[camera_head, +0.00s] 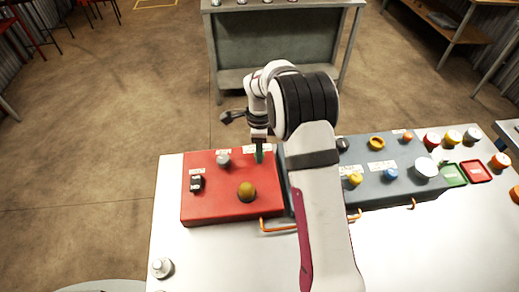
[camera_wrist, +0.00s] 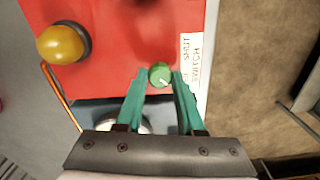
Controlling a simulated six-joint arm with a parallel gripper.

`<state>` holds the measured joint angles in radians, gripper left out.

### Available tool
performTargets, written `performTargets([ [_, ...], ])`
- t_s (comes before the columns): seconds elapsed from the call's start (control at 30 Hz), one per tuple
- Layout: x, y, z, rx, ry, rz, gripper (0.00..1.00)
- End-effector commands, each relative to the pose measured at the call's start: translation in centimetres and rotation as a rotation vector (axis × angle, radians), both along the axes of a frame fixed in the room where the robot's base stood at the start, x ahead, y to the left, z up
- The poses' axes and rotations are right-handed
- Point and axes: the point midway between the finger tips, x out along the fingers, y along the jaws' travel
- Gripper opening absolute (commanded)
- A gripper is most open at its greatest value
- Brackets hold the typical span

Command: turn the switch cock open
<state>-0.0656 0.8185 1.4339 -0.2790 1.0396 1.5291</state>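The switch cock is a small round green knob (camera_wrist: 160,74) with a pale mark on its face, on a red panel (camera_head: 215,205) beside a white label reading "SHUT" and "SWITCH" (camera_wrist: 192,60). In the head view my gripper (camera_head: 259,157) points down at the panel's back right corner, and its fingers hide the knob. In the wrist view my gripper (camera_wrist: 160,75) has its green fingers apart, one on each side of the knob at the tips. The gap looks slightly wider than the knob; contact is not clear.
The red panel also bears a yellow knob (camera_head: 247,191), a grey knob (camera_head: 223,160) and a black switch (camera_head: 196,183). A grey panel (camera_head: 400,185) with several coloured knobs stands to the right. An orange handle (camera_head: 278,227) sticks out in front.

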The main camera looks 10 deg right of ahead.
Motion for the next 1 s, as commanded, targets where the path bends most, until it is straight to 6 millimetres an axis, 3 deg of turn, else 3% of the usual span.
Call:
performTargets([
  [0.03,0.0,0.0,0.1,0.0,0.0,-0.002,0.44],
  [0.17,0.0,0.0,0.1,0.0,0.0,-0.001,0.67],
  [0.43,0.0,0.0,0.1,0.0,0.0,0.0,0.67],
  [0.53,0.1,0.0,0.9,0.0,-0.003,0.0,0.67],
  [0.67,0.1,0.0,4.1,0.001,-0.006,0.0,0.67],
  [0.9,0.1,0.0,11.7,0.001,-0.005,-0.001,0.67],
  [1.0,0.1,0.0,13.9,0.0,-0.003,-0.001,0.67],
])
